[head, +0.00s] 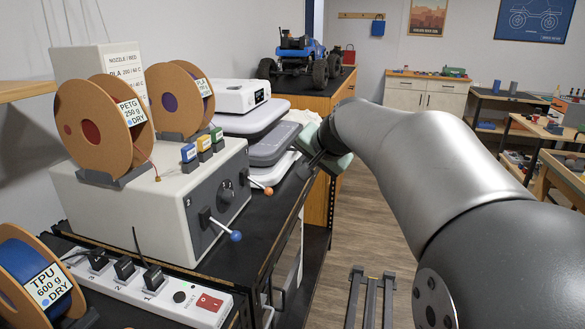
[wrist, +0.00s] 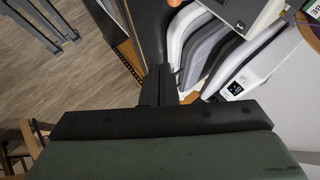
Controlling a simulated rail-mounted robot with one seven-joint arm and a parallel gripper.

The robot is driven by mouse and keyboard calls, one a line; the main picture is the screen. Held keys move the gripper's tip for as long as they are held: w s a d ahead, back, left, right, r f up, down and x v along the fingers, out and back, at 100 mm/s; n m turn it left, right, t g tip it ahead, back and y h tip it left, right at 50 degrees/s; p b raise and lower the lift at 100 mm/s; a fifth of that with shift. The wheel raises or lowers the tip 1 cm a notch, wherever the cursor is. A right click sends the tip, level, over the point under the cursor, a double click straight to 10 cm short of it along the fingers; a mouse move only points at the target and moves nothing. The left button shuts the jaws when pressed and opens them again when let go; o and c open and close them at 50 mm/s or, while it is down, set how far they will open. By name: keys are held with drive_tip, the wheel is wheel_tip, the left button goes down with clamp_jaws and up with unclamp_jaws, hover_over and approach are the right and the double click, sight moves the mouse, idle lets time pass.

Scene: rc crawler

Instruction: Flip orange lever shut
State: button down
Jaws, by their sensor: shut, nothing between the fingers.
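The orange lever (head: 268,191) is a short light rod with an orange ball tip. It sticks out from the front face of a white machine (head: 120,215) and slopes slightly down to the right. My gripper (head: 303,172) is shut and empty, to the right of and a little above the orange ball, with a visible gap between them in the picture. In the wrist view the shut fingers (wrist: 160,84) point towards the stacked devices, and the orange ball (wrist: 174,3) shows only at the top edge. The lever's rod is mostly out of that view.
A second lever with a blue ball (head: 236,236) sticks out nearer on the same machine. Stacked grey and white devices (head: 268,143) stand behind the orange lever, close to my gripper. Cardboard spools (head: 100,125) sit on top. Open floor (head: 375,215) lies right of the bench.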

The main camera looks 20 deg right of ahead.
drive_tip(key=shift+s+d+r, duration=0.2)
drive_tip(key=shift+s+d, duration=0.1)
drive_tip(key=shift+s, duration=0.5)
drive_tip(key=shift+s+d+r, duration=0.25)
drive_tip(key=shift+s+d, duration=0.05)
drive_tip(key=shift+s, duration=0.55)
drive_tip(key=shift+s+d+r, duration=0.2)
drive_tip(key=shift+s+d, duration=0.1)
drive_tip(key=shift+s, duration=0.5)
